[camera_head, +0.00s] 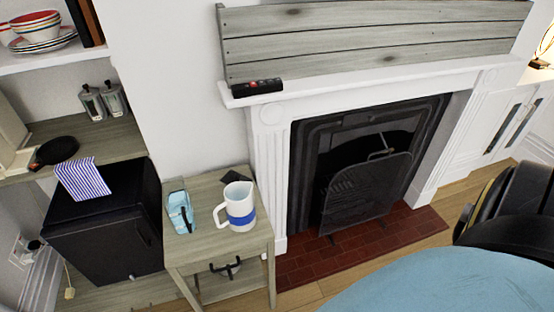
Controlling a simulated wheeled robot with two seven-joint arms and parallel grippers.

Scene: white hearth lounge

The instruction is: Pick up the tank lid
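I cannot pick out a tank lid for certain in the head view. A small wooden side table (205,256) stands left of the fireplace. On it are a white mug with a blue band (240,208) and a light blue item (180,212). A small dark flat item (232,176) lies behind the mug, partly hidden by it; I cannot tell what it is. Neither of my grippers is in view.
A black box-like appliance (100,225) with a striped cloth (83,180) stands at left. Shelves hold bowls (35,28), shakers (103,101) and a black rounded object (56,150). A fireplace (365,185) is centre. A blue rounded surface (440,285) fills the lower right.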

